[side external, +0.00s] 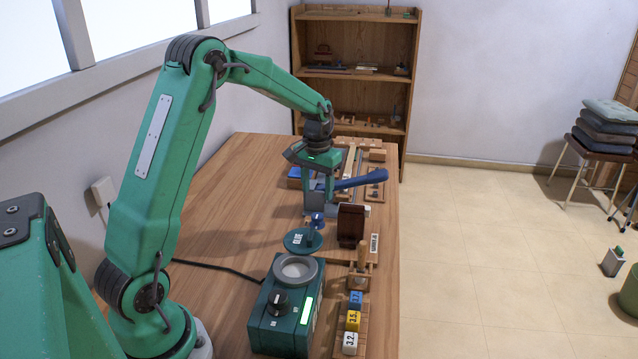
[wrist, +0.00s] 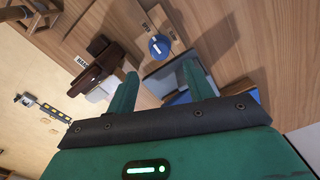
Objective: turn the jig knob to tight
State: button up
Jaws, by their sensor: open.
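The jig knob (wrist: 159,45) is a small blue disc with a pale bar across it. It sits at the end of a wooden strip with small dark labels beside it, too small to read surely. In the side view a blue knob (side external: 317,219) shows just below my fingers and seems to be the same one. My gripper (wrist: 161,82) is open, fingers spread, with the knob ahead of and apart from the fingertips. My gripper (side external: 319,198) points down over the bench in the side view. A grey and blue part (wrist: 172,85) lies between and beyond the fingers.
A dark brown block (side external: 351,226) stands close right of the gripper. A green disc (side external: 303,241) and a green box with a dial (side external: 285,310) lie nearer, with number blocks (side external: 353,319) beside. The bench's left side is clear.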

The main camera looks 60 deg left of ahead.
aim_at(317, 215)
jog(key=shift+f, duration=0.1)
jog(key=shift+f, duration=3.8)
jog(key=shift+c, duration=0.4)
jog(key=c, duration=0.9)
